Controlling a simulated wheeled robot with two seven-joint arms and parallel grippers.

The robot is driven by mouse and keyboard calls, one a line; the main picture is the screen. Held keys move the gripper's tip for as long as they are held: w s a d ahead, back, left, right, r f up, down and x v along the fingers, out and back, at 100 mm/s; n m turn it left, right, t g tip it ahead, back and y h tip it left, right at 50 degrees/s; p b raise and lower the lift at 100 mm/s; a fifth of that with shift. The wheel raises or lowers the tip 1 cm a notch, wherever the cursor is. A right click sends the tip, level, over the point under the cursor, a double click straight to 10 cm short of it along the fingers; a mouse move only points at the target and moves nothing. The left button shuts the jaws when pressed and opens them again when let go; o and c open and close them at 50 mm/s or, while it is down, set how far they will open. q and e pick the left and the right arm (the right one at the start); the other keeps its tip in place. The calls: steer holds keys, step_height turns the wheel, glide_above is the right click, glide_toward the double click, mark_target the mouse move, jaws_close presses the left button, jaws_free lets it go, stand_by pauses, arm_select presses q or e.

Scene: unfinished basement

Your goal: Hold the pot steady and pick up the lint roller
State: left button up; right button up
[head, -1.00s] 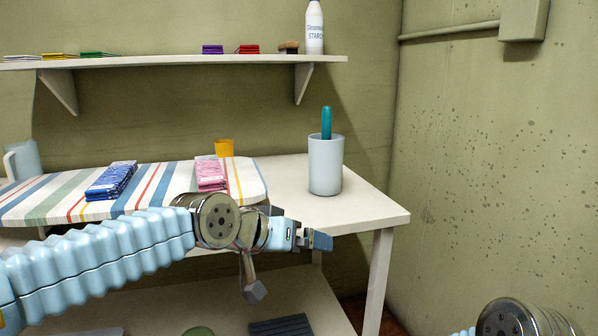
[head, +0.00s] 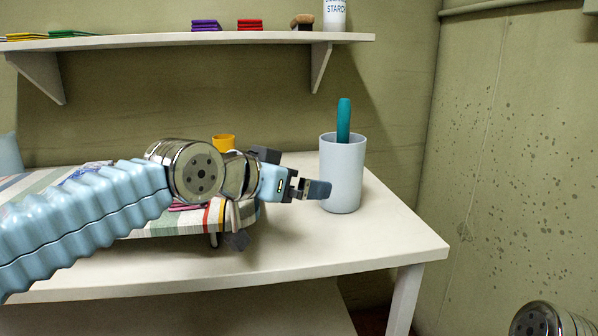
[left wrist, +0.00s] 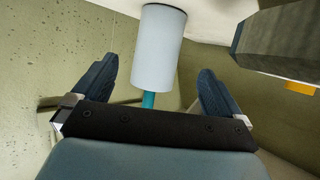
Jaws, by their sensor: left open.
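The pot (head: 341,175) is a pale blue-grey cylinder standing upright near the right end of the white table. The teal handle of the lint roller (head: 344,120) sticks up out of it; its lower part is hidden inside the pot. My left gripper (head: 318,189) is at the pot's lower left, its fingertip overlapping the pot's edge in the head view. In the left wrist view the picture is upside down: the pot (left wrist: 158,48) lies ahead between the two spread fingers, with the teal handle (left wrist: 149,100) below it. No contact shows. My right gripper is out of view.
A wall shelf (head: 190,40) with folded cloths, a brush and a starch bottle (head: 334,14) hangs above. The table's front right (head: 370,245) is clear.

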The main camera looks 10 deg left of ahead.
mark_target(334, 186)
arm_select(q)
steer(key=x, duration=1.4)
steer(key=shift+a, duration=0.15)
